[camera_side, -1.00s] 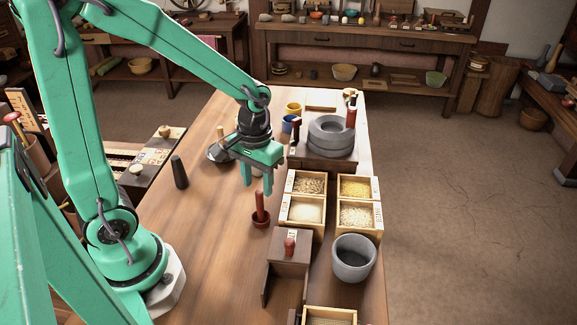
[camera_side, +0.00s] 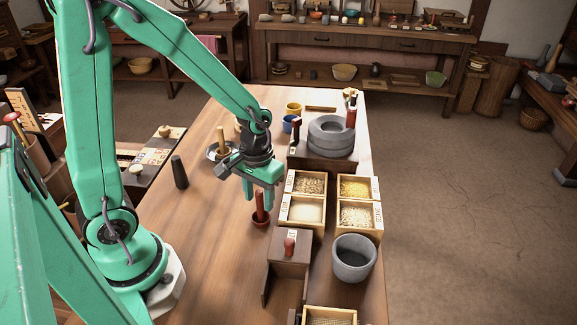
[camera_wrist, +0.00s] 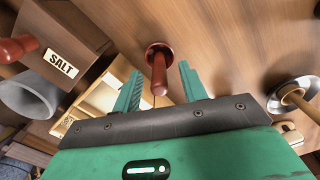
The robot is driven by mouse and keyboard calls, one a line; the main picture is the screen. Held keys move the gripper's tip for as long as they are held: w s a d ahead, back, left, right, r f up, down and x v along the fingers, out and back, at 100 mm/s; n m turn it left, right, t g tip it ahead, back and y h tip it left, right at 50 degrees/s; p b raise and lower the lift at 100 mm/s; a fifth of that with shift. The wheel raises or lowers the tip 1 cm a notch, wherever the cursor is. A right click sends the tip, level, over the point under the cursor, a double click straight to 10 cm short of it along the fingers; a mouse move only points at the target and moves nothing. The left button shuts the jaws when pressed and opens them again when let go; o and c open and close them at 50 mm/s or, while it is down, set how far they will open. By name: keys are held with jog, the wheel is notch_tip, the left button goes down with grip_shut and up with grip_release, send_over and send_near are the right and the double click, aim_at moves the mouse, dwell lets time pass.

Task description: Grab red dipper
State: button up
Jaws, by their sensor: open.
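The red dipper (camera_side: 260,208) stands upright on the wooden table, its round base (camera_side: 260,219) on the tabletop and its handle pointing up. My gripper (camera_side: 260,195) is above it, fingers pointing down. In the wrist view the dipper (camera_wrist: 158,68) shows between the two open fingers of my gripper (camera_wrist: 162,88). Its handle top lies between the fingers, with a gap on each side. Nothing is held.
A box of compartments with grains (camera_side: 306,227) stands just right of the dipper. A dark salt box (camera_side: 288,262) with a red knob is in front. A grey stone bowl (camera_side: 353,260) and quern (camera_side: 332,135) stand right. A metal pan (camera_side: 220,150) is behind left.

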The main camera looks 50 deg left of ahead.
aim_at(261, 221)
jog(key=shift+f, duration=1.7)
grip_shut()
